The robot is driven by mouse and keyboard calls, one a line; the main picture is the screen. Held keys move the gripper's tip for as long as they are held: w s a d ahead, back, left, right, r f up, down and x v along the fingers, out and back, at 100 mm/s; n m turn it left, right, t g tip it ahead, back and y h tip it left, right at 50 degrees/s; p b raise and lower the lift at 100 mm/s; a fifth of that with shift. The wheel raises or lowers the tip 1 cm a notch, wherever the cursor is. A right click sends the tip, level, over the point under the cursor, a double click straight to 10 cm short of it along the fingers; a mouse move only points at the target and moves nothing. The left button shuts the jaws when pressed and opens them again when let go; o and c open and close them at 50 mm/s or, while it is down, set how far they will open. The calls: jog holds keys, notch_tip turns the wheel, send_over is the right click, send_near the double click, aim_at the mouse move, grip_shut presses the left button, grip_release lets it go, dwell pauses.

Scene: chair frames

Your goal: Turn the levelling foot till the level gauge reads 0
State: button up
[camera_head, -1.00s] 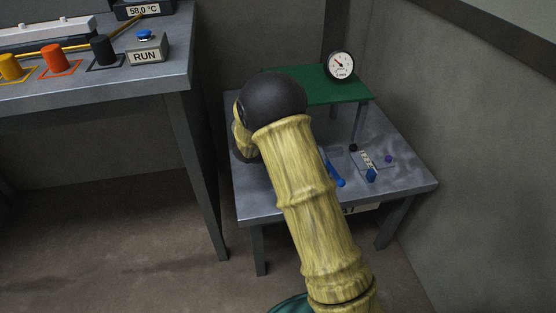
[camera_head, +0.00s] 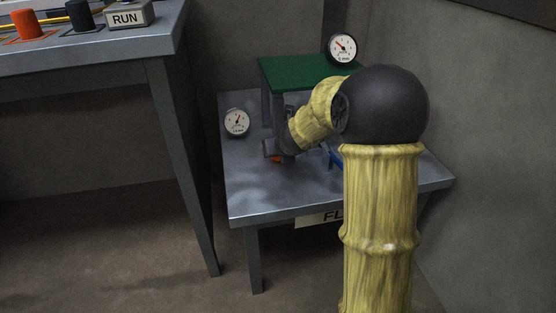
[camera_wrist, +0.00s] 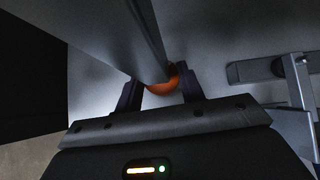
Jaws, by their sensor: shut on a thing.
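The levelling foot is an orange knob (camera_wrist: 162,82) at the lower end of a grey leg in the wrist view. My gripper (camera_wrist: 160,92) has one dark finger on each side of it and is shut on it. In the head view my gripper (camera_head: 280,152) is low at the front leg of the green-topped stand (camera_head: 300,72), with a little orange (camera_head: 277,158) showing beneath. A round white dial gauge (camera_head: 342,48) stands on the green top, its red needle pointing up and left. Its figures are too small to read.
A second dial gauge (camera_head: 236,122) stands on the grey table (camera_head: 260,205), left of the stand. A blue handle (camera_head: 336,159) is partly hidden behind my arm. A workbench (camera_head: 100,62) with a RUN box (camera_head: 128,15) is at left; a wall closes the right.

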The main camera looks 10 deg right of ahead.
jog(key=n+y, duration=0.2)
jog(key=shift+d+n, duration=0.2)
jog(key=shift+n, duration=0.2)
jog(key=n+y+p, duration=0.1)
jog(key=n+g+y+p, duration=0.1)
jog(key=n, duration=0.1)
jog(key=shift+w+d+r+n+g+y, duration=0.1)
jog(key=shift+d+r+n+g+y, duration=0.1)
jog(key=shift+n+g+y, duration=0.15)
jog(key=n+g+y+p, duration=0.2)
jog(key=n+p, duration=0.1)
jog(key=p, duration=0.4)
jog(key=shift+w+r+n+p, duration=0.1)
jog(key=shift+w+n+p, duration=0.05)
jog(key=shift+n+p, duration=0.25)
jog(key=n+g+y+p, duration=0.1)
jog(key=p, duration=0.2)
jog(key=shift+n, duration=0.25)
jog(key=shift+f+n+g+p, duration=0.2)
jog(key=shift+n+g+p, duration=0.1)
jog(key=shift+p, duration=0.35)
jog(key=shift+f, duration=0.15)
jog(key=o, duration=1)
jog(key=shift+w, duration=0.1)
jog(key=shift+c, duration=0.2)
